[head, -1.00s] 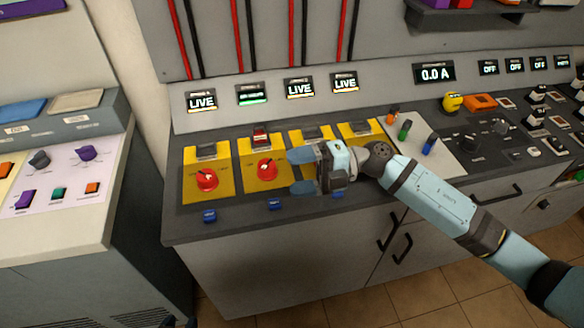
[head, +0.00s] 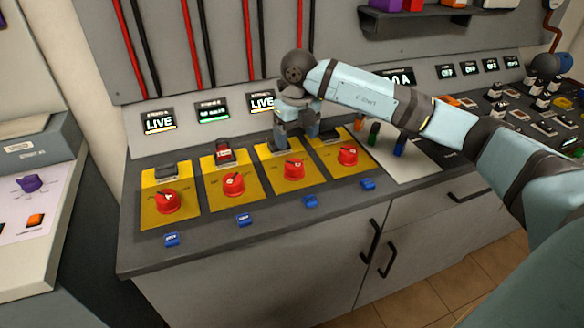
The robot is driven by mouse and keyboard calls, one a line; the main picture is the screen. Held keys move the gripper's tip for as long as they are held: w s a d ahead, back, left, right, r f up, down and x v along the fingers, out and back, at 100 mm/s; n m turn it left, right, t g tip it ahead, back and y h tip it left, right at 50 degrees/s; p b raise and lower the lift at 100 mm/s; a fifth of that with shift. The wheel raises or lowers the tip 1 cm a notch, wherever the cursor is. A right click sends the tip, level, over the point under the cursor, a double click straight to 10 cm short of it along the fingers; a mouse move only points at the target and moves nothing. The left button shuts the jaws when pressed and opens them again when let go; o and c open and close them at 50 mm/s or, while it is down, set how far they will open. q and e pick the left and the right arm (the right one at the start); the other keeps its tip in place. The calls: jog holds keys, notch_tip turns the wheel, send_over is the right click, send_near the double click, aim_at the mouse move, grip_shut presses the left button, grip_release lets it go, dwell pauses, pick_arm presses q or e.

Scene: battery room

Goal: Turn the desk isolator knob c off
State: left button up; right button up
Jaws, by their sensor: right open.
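The desk isolator knob c (head: 294,169) is a red rotary knob on a yellow plate, third from the left in the row. My right gripper (head: 297,144) is open and points down at the back of that plate, behind the knob and apart from it. It hides much of the dark cover there and part of the neighbouring plate's back edge. The display above knob c (head: 262,102) reads LIVE and is partly covered by my gripper. My left gripper is not in view.
Knob a (head: 167,201) and knob b (head: 234,183) sit to the left, knob d (head: 348,156) to the right. Blue tags (head: 310,202) line the front edge. Coloured pegs (head: 374,134) stand to the right.

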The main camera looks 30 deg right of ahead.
aim_at(295, 164)
notch_tip(295, 164, down, 10)
jog(key=shift+a+r+b, duration=0.15)
jog(key=shift+b, duration=0.15)
jog(key=shift+c, duration=0.4)
jog(key=c, duration=0.8)
jog(key=shift+c, duration=0.2)
